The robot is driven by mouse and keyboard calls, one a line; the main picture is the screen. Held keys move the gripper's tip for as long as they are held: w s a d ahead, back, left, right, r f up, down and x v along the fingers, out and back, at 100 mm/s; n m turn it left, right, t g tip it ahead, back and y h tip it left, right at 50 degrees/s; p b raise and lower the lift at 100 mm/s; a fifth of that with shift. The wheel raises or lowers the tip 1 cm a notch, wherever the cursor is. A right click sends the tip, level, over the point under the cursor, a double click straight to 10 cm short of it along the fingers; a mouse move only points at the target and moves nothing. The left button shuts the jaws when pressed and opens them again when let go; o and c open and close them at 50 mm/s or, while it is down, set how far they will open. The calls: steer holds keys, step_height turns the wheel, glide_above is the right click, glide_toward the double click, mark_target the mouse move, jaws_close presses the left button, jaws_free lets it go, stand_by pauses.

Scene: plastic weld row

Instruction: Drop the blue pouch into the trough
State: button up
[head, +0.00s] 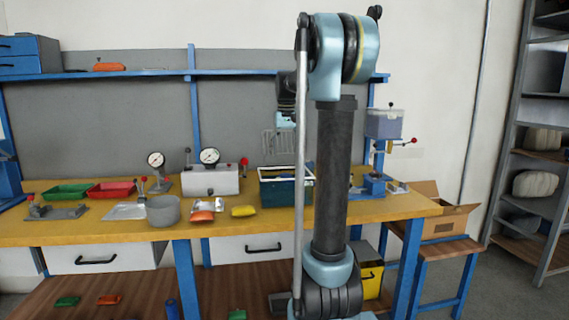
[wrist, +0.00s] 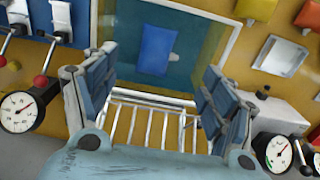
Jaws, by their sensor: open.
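The teal trough (head: 286,192) with a white rim stands on the yellow bench, left of my arm in the head view. In the wrist view its inside (wrist: 193,30) shows between my fingers. The blue pouch (wrist: 157,50) lies within the trough's outline, beyond my fingertips and apart from them. A small pale patch shows at its edge. My gripper (wrist: 157,68) is open and empty above the trough.
A white wire rack (wrist: 150,125) is close to my fingers. A cardboard box (head: 444,218) is at right.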

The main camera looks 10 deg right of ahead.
steer(key=s+f+t, duration=0.1)
steer(key=s+f, duration=0.3)
steer(key=s, duration=0.6)
steer(key=s+f, duration=0.5)
steer(key=s, duration=0.5)
steer(key=s+f+t, duration=0.1)
steer(key=s+f, duration=1.4)
steer(key=f, duration=0.1)
steer(key=shift+s+a+f, duration=0.15)
steer(key=shift+s+f, duration=0.05)
steer(key=shift+s, duration=0.15)
steer(key=shift+w+f, duration=0.2)
steer(key=shift+w, duration=0.2)
